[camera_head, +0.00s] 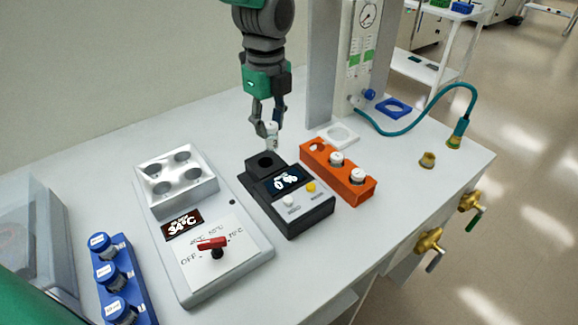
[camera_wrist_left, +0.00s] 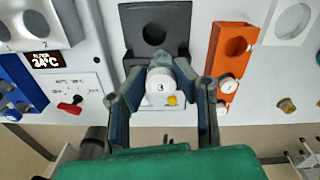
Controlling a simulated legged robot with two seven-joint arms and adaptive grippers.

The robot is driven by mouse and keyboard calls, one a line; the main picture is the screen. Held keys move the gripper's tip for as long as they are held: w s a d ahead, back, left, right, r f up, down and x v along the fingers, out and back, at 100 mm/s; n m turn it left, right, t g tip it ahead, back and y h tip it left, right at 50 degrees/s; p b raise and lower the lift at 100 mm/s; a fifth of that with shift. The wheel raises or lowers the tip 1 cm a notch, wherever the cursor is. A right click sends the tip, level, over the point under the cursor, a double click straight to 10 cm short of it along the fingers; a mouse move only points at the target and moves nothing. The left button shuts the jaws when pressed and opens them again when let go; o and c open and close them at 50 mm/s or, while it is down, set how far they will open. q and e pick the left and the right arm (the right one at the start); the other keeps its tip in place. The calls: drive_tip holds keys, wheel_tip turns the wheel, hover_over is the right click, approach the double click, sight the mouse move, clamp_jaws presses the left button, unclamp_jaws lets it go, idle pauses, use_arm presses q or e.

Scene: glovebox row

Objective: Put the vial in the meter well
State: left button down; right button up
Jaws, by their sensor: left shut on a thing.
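A white vial with "3" on its cap (camera_head: 272,129) is held between the fingers of my left gripper (camera_head: 268,122), which is shut on it. The vial is upright or nearly so, just above the black meter (camera_head: 305,214). The meter's round well (camera_head: 266,162) is empty and lies just below the vial. In the left wrist view the vial cap (camera_wrist_left: 160,86) sits between the fingers of the left gripper (camera_wrist_left: 160,95), and the well (camera_wrist_left: 153,38) shows beyond it. The vial hides part of the meter there. My right gripper is not in view.
An orange rack (camera_head: 330,184) with two white-capped vials and an empty hole stands right of the meter. A heater block (camera_head: 176,178) with a red knob stands left. A blue rack (camera_head: 128,268) holds blue-capped bottles. A teal hose (camera_head: 420,127) curves at the back right.

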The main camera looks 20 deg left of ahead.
use_arm(q)
drive_tip(key=a+f, duration=0.1)
drive_tip(key=f, duration=0.1)
drive_tip(key=a+f, duration=0.1)
drive_tip(key=f, duration=0.1)
drive_tip(key=a+f, duration=0.1)
drive_tip(key=f, duration=0.1)
drive_tip(key=shift+s+a, duration=0.2)
drive_tip(key=shift+s, duration=0.05)
drive_tip(key=d+f, duration=0.2)
drive_tip(key=shift+w+d+f, duration=0.1)
drive_tip(key=shift+d+f, duration=0.15)
drive_tip(key=shift+f, duration=0.05)
drive_tip(key=shift+w+d, duration=0.15)
drive_tip(key=c, duration=1.4)
unclamp_jaws()
drive_tip(key=shift+r, duration=0.1)
drive_tip(key=shift+c, duration=0.2)
drive_tip(key=shift+o, duration=0.7)
drive_tip(key=shift+a, duration=1.15)
wheel_tip(320, 180, up, 7)
drive_tip(key=d, duration=0.2)
wheel_tip(320, 180, up, 5)
hover_over(266, 154)
drive_tip(key=s, duration=0.2)
drive_tip(key=shift+d, duration=0.7)
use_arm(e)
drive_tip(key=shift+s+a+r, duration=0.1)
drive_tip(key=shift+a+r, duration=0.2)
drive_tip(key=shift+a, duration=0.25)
